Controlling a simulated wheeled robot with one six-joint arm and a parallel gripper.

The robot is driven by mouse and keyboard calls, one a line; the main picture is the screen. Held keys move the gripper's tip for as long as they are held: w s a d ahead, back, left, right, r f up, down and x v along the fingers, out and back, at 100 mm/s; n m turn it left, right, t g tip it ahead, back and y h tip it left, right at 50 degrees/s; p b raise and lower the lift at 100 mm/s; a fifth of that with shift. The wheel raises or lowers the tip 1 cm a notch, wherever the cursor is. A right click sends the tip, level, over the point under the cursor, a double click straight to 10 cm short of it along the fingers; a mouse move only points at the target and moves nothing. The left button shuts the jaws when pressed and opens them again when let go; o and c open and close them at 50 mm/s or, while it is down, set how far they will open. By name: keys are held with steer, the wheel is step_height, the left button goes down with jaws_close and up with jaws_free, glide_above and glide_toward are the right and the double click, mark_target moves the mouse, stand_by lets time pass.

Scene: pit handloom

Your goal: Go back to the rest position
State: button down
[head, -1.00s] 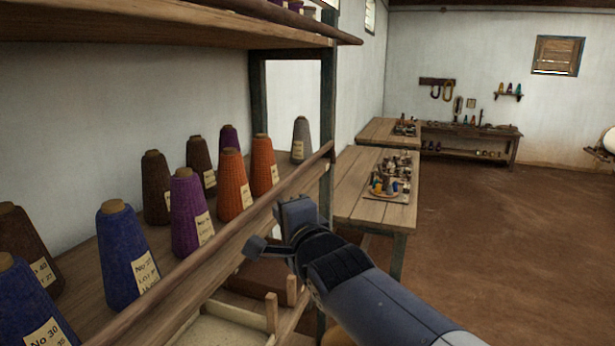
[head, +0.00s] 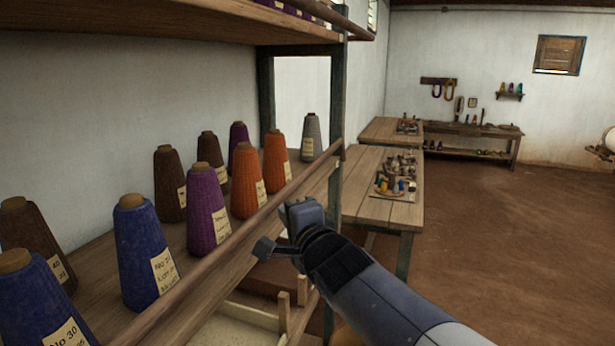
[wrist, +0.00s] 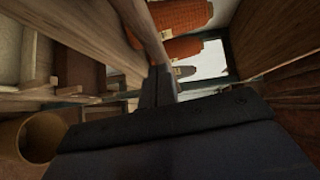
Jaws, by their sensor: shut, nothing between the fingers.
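My gripper (head: 278,232) shows in the head view in front of the shelf's front rail, at the end of my arm reaching in from the lower right. In the wrist view its fingers (wrist: 158,88) are together with nothing between them. They appear close to the wooden rail (wrist: 142,30); I cannot tell whether they touch it. In the head view the rail (head: 225,248) runs along the front of the shelf that holds the yarn cones.
Several cones stand on the shelf, among them blue (head: 147,250), purple (head: 207,212) and orange (head: 246,182) ones. A dark post (head: 337,110) rises at the shelf's end. Work tables (head: 372,207) stand beyond. The brown floor (head: 490,230) at right is clear.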

steer(key=d+f+m+t+b, duration=0.1)
steer(key=m+b, duration=0.1)
steer(key=b, duration=0.5)
steer(key=s+d+f+m+t+y+b, duration=0.1)
steer(key=d+f+t+b, duration=0.1)
steer(key=b, duration=0.5)
steer(key=shift+s+d+f+m+t, duration=0.1)
steer(key=shift+d+f+m+t, duration=0.1)
steer(key=shift+m+t, duration=0.15)
steer(key=shift+d+b, duration=0.1)
steer(key=shift+b, duration=0.4)
